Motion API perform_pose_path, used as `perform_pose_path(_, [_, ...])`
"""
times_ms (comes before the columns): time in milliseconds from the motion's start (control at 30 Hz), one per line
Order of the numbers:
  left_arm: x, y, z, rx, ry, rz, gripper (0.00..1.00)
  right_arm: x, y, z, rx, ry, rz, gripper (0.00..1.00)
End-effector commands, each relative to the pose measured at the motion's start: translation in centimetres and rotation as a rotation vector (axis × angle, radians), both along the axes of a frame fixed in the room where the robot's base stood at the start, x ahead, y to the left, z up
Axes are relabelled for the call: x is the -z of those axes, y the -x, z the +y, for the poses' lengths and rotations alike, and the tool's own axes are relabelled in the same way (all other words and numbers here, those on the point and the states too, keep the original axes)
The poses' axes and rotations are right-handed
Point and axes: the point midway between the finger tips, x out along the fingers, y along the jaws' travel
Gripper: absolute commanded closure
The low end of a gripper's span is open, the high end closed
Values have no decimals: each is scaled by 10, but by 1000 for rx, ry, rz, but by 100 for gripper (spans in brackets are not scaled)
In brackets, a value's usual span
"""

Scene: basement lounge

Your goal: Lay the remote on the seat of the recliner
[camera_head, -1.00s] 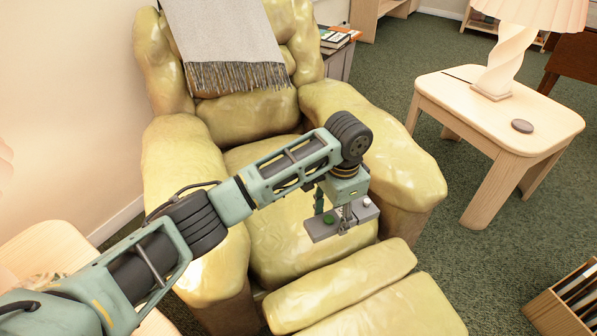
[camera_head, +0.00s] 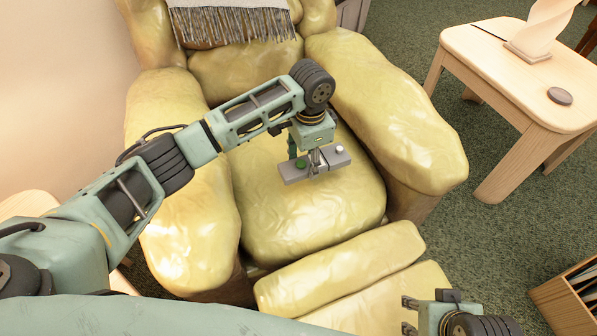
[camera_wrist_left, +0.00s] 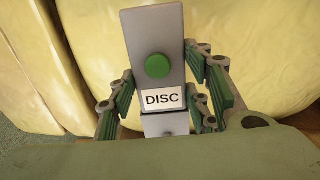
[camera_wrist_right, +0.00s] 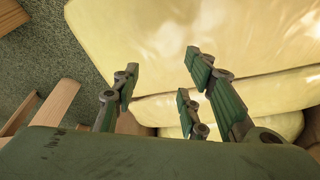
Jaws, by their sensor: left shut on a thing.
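The remote (camera_head: 297,172) is a flat grey bar with a green button and a light button. In the left wrist view the remote (camera_wrist_left: 154,30) also shows a "DISC" label. My left gripper (camera_head: 316,160) is shut on it near its middle and holds it level over the seat (camera_head: 285,215) of the yellow recliner (camera_head: 395,125). Whether the remote touches the seat cannot be told. My right gripper (camera_head: 408,315) is empty and open at the lower right, by the footrest (camera_head: 345,268); its spread fingers also show in the right wrist view (camera_wrist_right: 160,90).
A grey fringed blanket (camera_head: 230,22) hangs over the recliner's backrest. A pale side table (camera_head: 500,70) with a lamp base (camera_head: 540,35) and a dark disc (camera_head: 559,96) stands at the right. A wooden rack (camera_head: 565,300) is at the lower right. The seat is otherwise clear.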

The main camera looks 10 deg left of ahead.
Motion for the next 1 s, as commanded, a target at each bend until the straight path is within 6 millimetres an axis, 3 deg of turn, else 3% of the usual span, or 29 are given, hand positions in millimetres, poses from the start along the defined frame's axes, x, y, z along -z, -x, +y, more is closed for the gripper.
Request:
perform_pose_path(100, [11, 0, 18, 0, 0, -1, 88, 6, -1, 0, 0, 0, -2, 60])
perform_pose_path(300, [17, 0, 24, 2, 3, -1, 88, 7, -4, 1, -1, -2, -15, 60])
perform_pose_path(700, [51, 0, 24, 2, 0, -1, 88, -17, -77, 23, -27, -70, -337, 60])
perform_pose_path(1000, [54, 0, 24, 2, 2, -3, 88, -22, -84, 26, -30, -77, -374, 60])
